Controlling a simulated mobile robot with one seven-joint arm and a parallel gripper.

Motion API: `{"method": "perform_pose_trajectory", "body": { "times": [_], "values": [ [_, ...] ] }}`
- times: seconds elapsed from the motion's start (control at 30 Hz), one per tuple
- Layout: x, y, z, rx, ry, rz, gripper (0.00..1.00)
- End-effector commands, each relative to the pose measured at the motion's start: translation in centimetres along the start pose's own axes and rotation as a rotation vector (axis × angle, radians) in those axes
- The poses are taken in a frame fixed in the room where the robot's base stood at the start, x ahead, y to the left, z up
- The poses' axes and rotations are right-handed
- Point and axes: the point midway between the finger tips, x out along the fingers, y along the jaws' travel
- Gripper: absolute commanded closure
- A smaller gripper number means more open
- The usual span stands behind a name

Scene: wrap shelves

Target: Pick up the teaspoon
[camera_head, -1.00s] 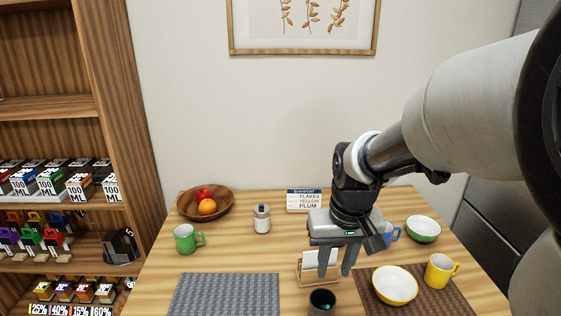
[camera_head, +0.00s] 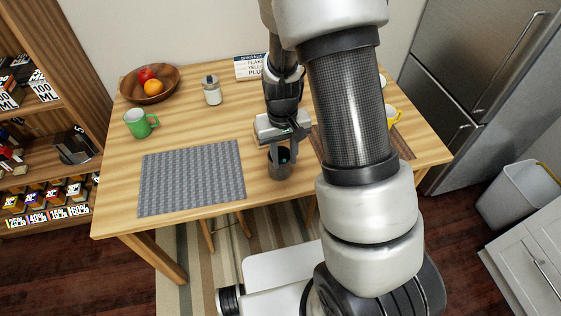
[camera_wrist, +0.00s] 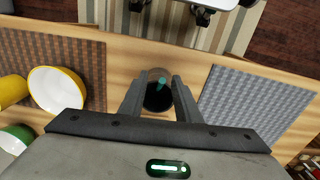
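A dark cup (camera_head: 279,172) stands near the table's front edge, right of the grey placemat; it also shows in the wrist view (camera_wrist: 158,102). A small teal piece (camera_wrist: 161,82) shows inside it, probably the teaspoon; its full shape is hidden. The teal also shows in the head view (camera_head: 285,160). My gripper (camera_head: 280,153) is right above the cup, pointing down. In the wrist view my gripper (camera_wrist: 158,88) is open, one finger on each side of the cup's mouth, with nothing visibly gripped. I cannot tell whether the fingers touch the cup.
The grey placemat (camera_head: 192,177) is bare. A green mug (camera_head: 138,123), a lidded jar (camera_head: 212,92) and a wooden fruit bowl (camera_head: 128,84) stand left and behind. A yellow-rimmed white bowl (camera_wrist: 56,90) sits on the brown placemat (camera_wrist: 88,62). My arm hides much of the table's right side.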

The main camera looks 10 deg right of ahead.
Motion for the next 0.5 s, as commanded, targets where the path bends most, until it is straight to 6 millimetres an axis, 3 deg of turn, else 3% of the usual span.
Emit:
{"method": "perform_pose_trajectory", "body": {
  "times": [0.2,0.5],
  "values": [
    [1.5,-0.1,0.0,0.001,-0.001,0.0,0.7],
    [5.6,-0.2,0.1,0.001,-0.001,0.0,0.7]
  ]
}}
